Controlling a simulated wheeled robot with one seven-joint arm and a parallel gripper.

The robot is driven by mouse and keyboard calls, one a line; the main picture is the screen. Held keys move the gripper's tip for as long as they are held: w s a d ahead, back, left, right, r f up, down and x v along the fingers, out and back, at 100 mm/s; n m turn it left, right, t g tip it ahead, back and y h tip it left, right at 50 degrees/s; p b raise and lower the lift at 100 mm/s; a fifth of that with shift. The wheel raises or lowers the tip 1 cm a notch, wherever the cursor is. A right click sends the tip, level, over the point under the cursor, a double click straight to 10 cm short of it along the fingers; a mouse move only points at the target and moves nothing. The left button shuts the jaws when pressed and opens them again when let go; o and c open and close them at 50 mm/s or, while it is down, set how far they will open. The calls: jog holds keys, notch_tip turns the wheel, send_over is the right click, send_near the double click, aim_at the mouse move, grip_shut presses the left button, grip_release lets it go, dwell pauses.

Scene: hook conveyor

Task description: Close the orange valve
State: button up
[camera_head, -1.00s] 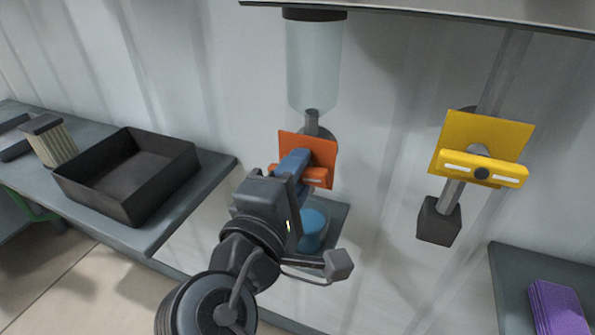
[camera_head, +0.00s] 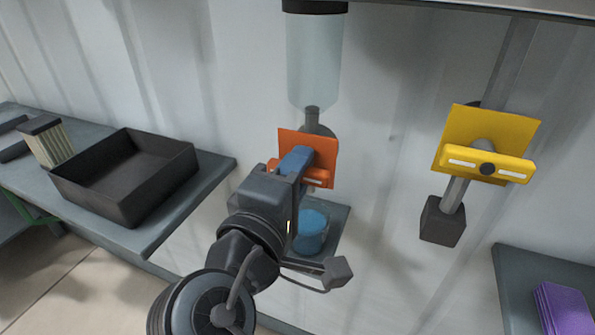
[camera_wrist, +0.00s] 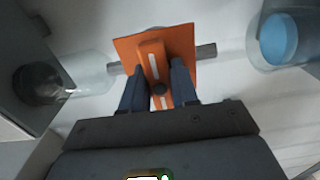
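The orange valve (camera_head: 322,152) has a square plate and a bar handle with white stripes, on a vertical pipe below a clear tank. The handle lies across the pipe. In the wrist view, the valve plate (camera_wrist: 181,40) and its handle (camera_wrist: 152,62) are straight ahead. My gripper (camera_wrist: 158,68) has its two blue-grey fingers on either side of the handle. The fingers look apart, with narrow gaps to the handle; firm contact cannot be seen. In the head view, my gripper (camera_head: 298,160) covers part of the handle.
The clear tank (camera_head: 313,65) hangs above the valve and a cup of blue liquid (camera_head: 311,232) stands below it. A yellow valve (camera_head: 487,145) is at right. A black tray (camera_head: 165,190) lies on the left table. Purple items (camera_head: 563,310) are at lower right.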

jog(key=o, duration=0.4)
jog(key=shift+c, duration=0.2)
jog(key=b+v, duration=0.1)
jog(key=v, duration=0.6)
jog(key=shift+s, duration=0.35)
jog(key=s+d+f+n+g+y, duration=0.1)
jog(key=d+f+y, duration=0.2)
jog(key=d+f, duration=0.4)
jog(key=s+d+f+g+y, duration=0.15)
jog(key=d+f, duration=0.25)
jog(key=f, duration=0.6)
jog(key=s+d+f+m+y, duration=0.3)
jog(key=s+d+f, duration=0.3)
jog(key=s, duration=0.4)
jog(key=s+d+r+m, duration=0.4)
jog(key=s+m, duration=0.2)
jog(key=s, duration=0.2)
jog(key=s+d+r+m+h, duration=0.1)
jog(key=s+d+r+m, duration=0.2)
jog(key=s, duration=0.6)
jog(key=d+m, duration=0.1)
jog(key=m, duration=0.1)
jog(key=shift+r+m, duration=0.4)
